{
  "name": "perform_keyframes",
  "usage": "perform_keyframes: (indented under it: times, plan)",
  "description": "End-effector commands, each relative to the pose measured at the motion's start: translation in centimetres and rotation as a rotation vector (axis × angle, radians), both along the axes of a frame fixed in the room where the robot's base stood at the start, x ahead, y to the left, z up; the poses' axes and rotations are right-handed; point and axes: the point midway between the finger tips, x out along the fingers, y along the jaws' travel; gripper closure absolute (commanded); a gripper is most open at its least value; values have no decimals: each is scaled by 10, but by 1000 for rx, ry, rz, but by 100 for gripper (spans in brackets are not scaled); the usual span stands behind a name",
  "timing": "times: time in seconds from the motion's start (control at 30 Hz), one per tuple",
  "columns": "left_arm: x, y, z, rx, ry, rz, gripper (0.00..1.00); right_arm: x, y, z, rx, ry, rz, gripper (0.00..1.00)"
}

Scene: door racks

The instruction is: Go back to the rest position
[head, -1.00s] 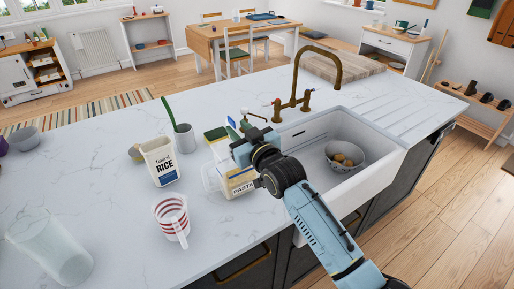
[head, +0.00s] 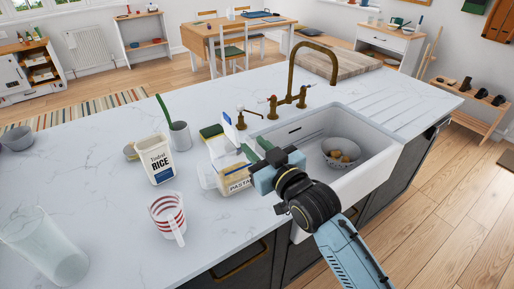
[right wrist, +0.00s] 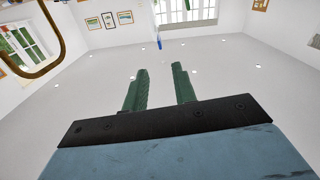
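My right gripper (head: 257,147) hangs over the front edge of the counter, beside the sink, at the pasta pack. In the right wrist view its two green fingers (right wrist: 160,70) stand apart with nothing between them. That view faces the ceiling and upper walls. My left gripper is in neither view.
A white counter (head: 110,135) holds a pasta pack (head: 235,180), a rice pack (head: 157,160), a striped measuring jug (head: 166,214), a grey cup (head: 181,137) and a clear container (head: 50,248). The sink (head: 372,168) holds a bowl (head: 337,148) under the brass tap (head: 290,75).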

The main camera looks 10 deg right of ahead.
Motion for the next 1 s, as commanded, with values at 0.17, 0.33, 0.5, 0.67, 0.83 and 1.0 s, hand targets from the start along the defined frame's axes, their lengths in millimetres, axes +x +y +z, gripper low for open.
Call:
perform_keyframes:
  times: [0.17,0.33,0.5,0.67,0.83,1.0]
  plan:
    - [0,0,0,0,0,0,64,0,0,0,0,0,0,73]
    - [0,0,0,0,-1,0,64,-12,-10,-21,-17,78,-23,73]
    - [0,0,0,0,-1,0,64,-69,-49,-91,-91,379,-107,73]
    - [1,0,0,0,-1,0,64,-148,-94,-147,-177,696,-195,73]
    - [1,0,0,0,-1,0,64,-212,-124,-173,-240,918,-256,73]
    - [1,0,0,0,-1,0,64,-266,-147,-185,-288,1091,-300,73]
